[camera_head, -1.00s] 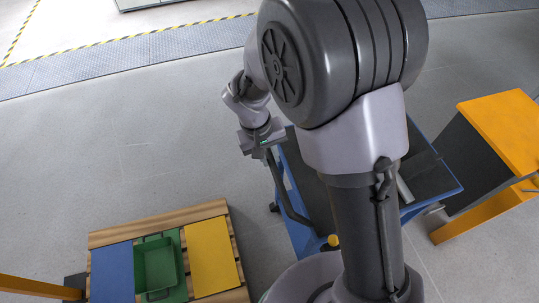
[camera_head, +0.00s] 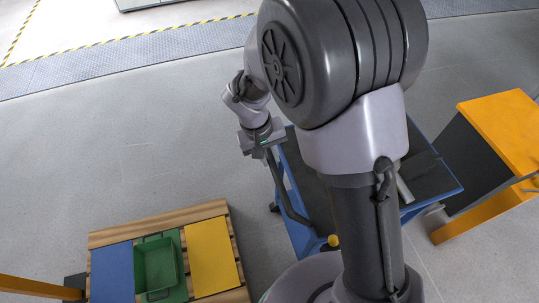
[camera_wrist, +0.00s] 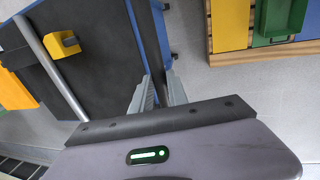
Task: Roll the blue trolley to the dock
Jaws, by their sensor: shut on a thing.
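The blue trolley (camera_head: 302,236) stands right of centre in the head view, with a dark top and partly hidden behind my arm. A dark handle bar (camera_head: 281,192) runs along its left side. My gripper (camera_head: 264,149) is shut on this handle near its far end. In the wrist view the handle (camera_wrist: 137,38) runs down between the fingers of my gripper (camera_wrist: 158,88), beside the trolley's blue edge (camera_wrist: 160,25). A silver bar (camera_wrist: 50,68) and a yellow block (camera_wrist: 62,44) lie over the dark top. I cannot tell which thing is the dock.
An orange stand (camera_head: 505,118) with a dark side is close to the trolley's right end. A wooden pallet (camera_head: 160,222) at the lower left bears a blue panel (camera_head: 112,272), a green bin (camera_head: 157,266) and a yellow panel (camera_head: 212,256). The grey floor to the left and beyond is clear.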

